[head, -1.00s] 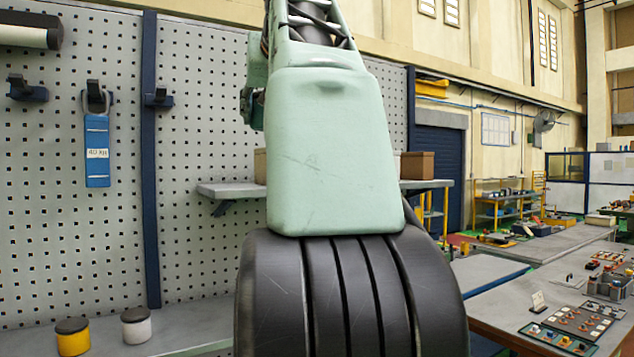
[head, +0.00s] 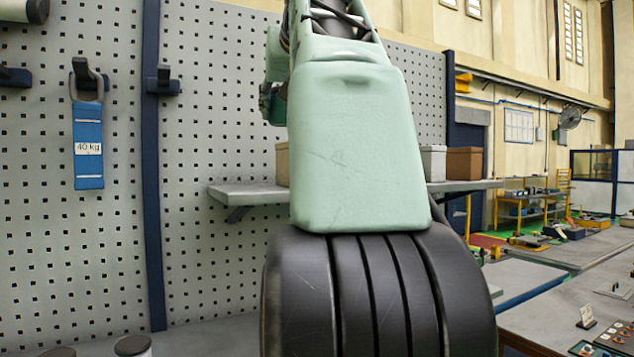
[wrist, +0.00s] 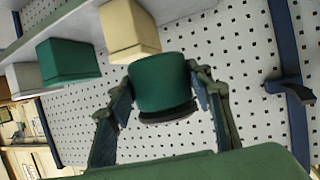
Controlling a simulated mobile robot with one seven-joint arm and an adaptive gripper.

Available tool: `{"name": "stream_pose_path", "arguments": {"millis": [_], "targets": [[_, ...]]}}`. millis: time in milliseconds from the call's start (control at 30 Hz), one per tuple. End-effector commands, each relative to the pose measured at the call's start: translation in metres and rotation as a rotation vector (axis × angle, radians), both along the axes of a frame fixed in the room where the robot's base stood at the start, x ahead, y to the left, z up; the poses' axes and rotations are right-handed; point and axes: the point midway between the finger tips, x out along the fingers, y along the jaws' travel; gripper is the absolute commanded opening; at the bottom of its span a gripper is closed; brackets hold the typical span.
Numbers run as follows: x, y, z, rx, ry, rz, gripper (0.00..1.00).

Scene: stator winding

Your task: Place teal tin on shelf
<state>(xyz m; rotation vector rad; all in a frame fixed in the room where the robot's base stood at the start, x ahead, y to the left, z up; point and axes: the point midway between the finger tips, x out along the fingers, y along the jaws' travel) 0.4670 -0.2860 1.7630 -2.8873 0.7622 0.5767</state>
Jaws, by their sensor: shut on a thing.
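The teal tin (wrist: 158,78), round with a dark lid, is held between the two fingers of my gripper (wrist: 165,88) in the wrist view. That view looks inverted, with the lid end lower in the picture. The shelf (head: 240,196) is a grey board on the pegboard wall in the head view. It also shows in the wrist view (wrist: 72,32) at upper left, close to the tin. The tin looks clear of the shelf board. In the head view my arm hides the gripper, the tin and the middle of the shelf.
On the shelf stand a cream box (wrist: 130,30), a teal box (wrist: 70,62) and a pale box (wrist: 22,78); a brown box (head: 465,163) stands at the right end. A blue 40 kg tag (head: 88,148) hangs on the pegboard. A lidded jar (head: 132,346) stands at lower left.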

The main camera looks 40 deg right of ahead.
Motion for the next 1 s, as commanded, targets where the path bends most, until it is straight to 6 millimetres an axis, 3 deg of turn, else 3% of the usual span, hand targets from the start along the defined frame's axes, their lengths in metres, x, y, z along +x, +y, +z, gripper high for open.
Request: {"name": "stream_pose_path", "arguments": {"millis": [167, 500, 700, 1000], "targets": [[0.012, 0.002, -0.005, -0.001, 0.0, 0.003, 0.11], [0.093, 0.008, -0.04, 0.0, 0.002, 0.005, 0.11], [0.118, 0.01, -0.074, -0.001, 0.001, 0.002, 0.11], [0.137, 0.011, -0.096, -0.001, -0.002, 0.001, 0.11]]}}
